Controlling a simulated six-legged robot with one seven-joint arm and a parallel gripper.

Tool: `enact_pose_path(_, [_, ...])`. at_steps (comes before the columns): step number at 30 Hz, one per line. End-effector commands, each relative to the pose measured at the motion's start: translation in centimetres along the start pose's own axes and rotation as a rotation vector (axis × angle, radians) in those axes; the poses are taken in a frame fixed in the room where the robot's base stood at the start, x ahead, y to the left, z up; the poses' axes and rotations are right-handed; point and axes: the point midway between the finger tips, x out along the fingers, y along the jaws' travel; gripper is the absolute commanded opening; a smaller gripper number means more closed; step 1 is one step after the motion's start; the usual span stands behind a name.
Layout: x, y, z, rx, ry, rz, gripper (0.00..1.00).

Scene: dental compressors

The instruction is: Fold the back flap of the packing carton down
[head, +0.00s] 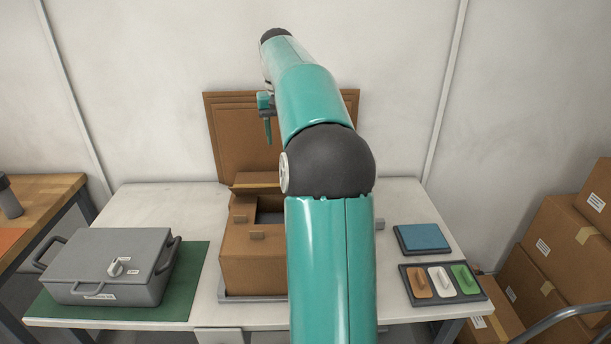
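The brown packing carton (252,275) stands on a grey base plate on the white table, its right part hidden behind my arm. Its top shows a dark opening. At its back edge a flap (256,189) with a yellowish strip stands partly raised, tilted; its right end is hidden by my arm. My gripper (268,130) hangs above and behind the carton, in front of tall brown cardboard, apart from the flap as far as I see. One teal finger shows, pointing down; the rest is hidden, so its opening cannot be told.
Flat cardboard sheets (228,130) stand upright behind the carton. A grey case (105,268) sits on a green mat (185,290) at left. A blue pad (424,237) and a tray (441,299) of coloured pieces lie at right. Stacked boxes (560,245) stand beyond.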

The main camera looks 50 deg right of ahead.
Motion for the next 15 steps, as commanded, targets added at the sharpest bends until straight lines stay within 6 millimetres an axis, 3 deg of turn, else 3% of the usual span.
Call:
enact_pose_path(1, [1.0,2.5,-1.2,0.041,-0.019,-0.009,0.55])
enact_pose_path(3, [1.9,5.1,-2.1,0.082,-0.038,-0.017,0.55])
enact_pose_path(6, [2.6,7.5,-2.8,0.121,-0.055,-0.026,0.55])
enact_pose_path(9, [3.1,8.5,-3.0,0.138,-0.064,-0.031,0.55])
enact_pose_path(15, [5.0,8.5,-2.9,0.14,-0.067,-0.031,0.55])
